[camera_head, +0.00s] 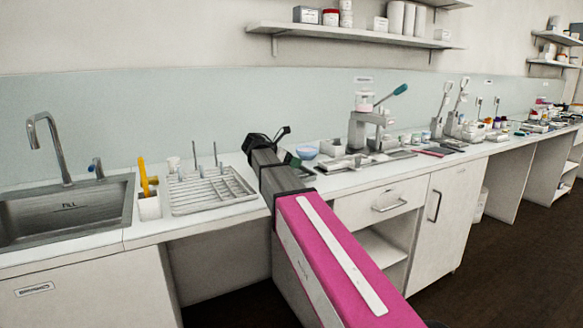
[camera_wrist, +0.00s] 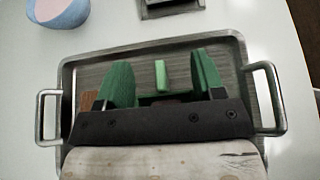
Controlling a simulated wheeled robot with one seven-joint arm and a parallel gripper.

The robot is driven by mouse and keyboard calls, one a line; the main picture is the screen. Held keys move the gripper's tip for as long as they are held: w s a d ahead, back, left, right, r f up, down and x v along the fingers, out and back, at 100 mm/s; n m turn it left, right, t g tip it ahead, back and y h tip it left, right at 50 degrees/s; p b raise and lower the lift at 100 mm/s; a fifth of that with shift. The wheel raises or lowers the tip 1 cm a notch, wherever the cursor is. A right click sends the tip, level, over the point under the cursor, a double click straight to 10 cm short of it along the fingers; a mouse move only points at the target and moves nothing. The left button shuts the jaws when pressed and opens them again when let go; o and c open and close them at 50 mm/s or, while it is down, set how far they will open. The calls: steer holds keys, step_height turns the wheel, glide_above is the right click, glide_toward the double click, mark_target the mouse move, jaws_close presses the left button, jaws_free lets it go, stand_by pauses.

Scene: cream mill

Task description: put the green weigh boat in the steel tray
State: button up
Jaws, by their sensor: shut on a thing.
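The steel tray (camera_wrist: 222,48), shallow with a loop handle at each end, lies on the white counter in the wrist view. My gripper (camera_wrist: 163,75) is above it, with dark green fingers on either side. A pale green upright piece (camera_wrist: 160,76), apparently part of the green weigh boat, shows between the fingers. The rest of the boat is hidden, and I cannot tell whether it touches the tray floor. In the head view my arm mostly blocks the gripper and the tray.
A brown piece (camera_wrist: 88,101) shows at the tray's left end. A blue bowl (camera_head: 307,152) stands behind the tray. A drying rack (camera_head: 210,190) and a sink (camera_head: 65,212) are at left, and a lever press (camera_head: 368,128) is at right.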

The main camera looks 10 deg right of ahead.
steer(key=shift+f, duration=1.2)
steer(key=o, duration=1)
steer(key=shift+c, duration=0.2)
steer(key=v, duration=1.2)
